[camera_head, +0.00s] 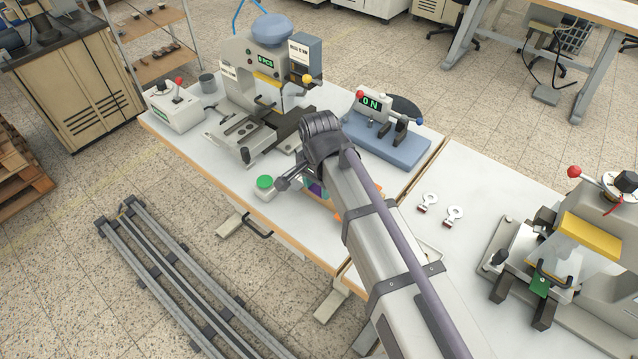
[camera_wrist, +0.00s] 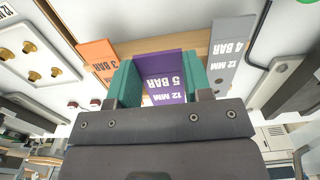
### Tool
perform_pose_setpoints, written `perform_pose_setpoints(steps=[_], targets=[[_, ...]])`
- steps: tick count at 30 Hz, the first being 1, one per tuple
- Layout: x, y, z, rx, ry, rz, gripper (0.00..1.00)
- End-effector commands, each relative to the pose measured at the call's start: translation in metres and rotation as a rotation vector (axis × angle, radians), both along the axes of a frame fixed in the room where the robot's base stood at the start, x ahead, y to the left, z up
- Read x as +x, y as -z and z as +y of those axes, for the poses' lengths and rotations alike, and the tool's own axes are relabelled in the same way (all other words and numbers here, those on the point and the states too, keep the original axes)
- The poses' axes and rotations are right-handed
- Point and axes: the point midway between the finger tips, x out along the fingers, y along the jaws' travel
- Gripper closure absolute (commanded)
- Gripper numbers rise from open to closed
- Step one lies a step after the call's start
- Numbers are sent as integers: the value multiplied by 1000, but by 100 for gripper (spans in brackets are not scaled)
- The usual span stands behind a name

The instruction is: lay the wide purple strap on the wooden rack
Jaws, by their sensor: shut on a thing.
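The wide purple strap (camera_wrist: 165,78), printed "5 BAR 12 MM", is between the green finger pads of my gripper (camera_wrist: 160,88) in the wrist view. My gripper is shut on it. The tan wooden rack (camera_wrist: 150,44) is behind the strap, between an orange piece marked "3 BAR" and a grey piece marked "4 BAR". The strap's far end overlaps the rack in this view; I cannot tell whether they touch. In the head view, a bit of purple (camera_head: 317,188) shows beside my arm, which hides most of the rack.
The orange piece (camera_wrist: 98,57) and grey piece (camera_wrist: 230,62) flank the strap closely. A white plate with brass knobs (camera_wrist: 38,50) is at the left.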

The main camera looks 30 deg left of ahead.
Motion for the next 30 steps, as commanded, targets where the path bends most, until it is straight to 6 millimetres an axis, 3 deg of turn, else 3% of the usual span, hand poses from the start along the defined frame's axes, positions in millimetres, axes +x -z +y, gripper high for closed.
perform_pose_setpoints(steps=[1,9,20,21,30], targets=[[0,12,0,0,0,0,77],[0,36,0,0,0,0,77],[0,38,0,0,0,0,77],[0,38,0,0,0,0,52],[0,38,0,0,0,0,25]])
